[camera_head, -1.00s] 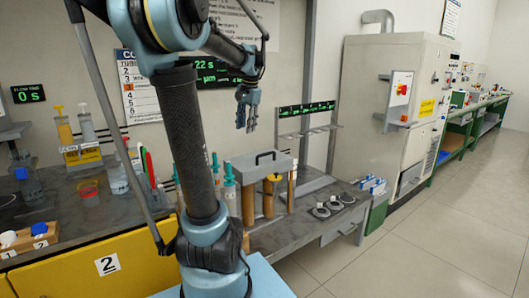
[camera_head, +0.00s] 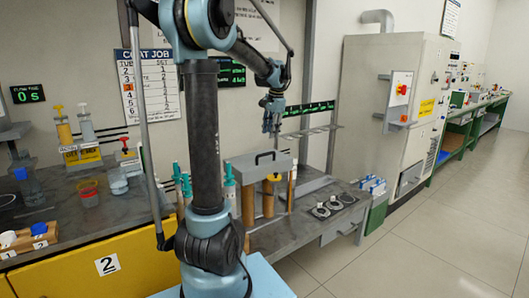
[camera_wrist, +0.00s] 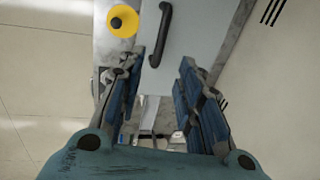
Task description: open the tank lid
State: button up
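The tank lid (camera_head: 240,170) is a light grey panel with a dark bar handle (camera_head: 266,157), on top of the tank on the bench. It looks closed. In the wrist view the lid (camera_wrist: 200,30) fills the upper middle, and its dark handle (camera_wrist: 161,38) runs lengthwise up the picture. My gripper (camera_head: 271,131) hangs above the lid, clear of the handle. In the wrist view its two blue-padded fingers (camera_wrist: 160,80) are spread apart with nothing between them, and the handle lies beyond the fingertips.
A yellow-topped cylinder (camera_head: 273,178) stands beside the tank; its round top (camera_wrist: 123,20) shows in the wrist view. Teal-topped syringes (camera_head: 229,178) stand left of it. A green-lit display rack (camera_head: 308,108) stands behind. Round dark discs (camera_head: 322,210) lie on the bench at right.

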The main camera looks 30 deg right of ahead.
aim_at(268, 153)
jog(key=f, duration=0.3)
jog(key=w+f, duration=0.1)
jog(key=f, duration=0.2)
jog(key=w+f, duration=0.1)
jog(key=f, duration=0.3)
jog(key=shift+a, duration=0.1)
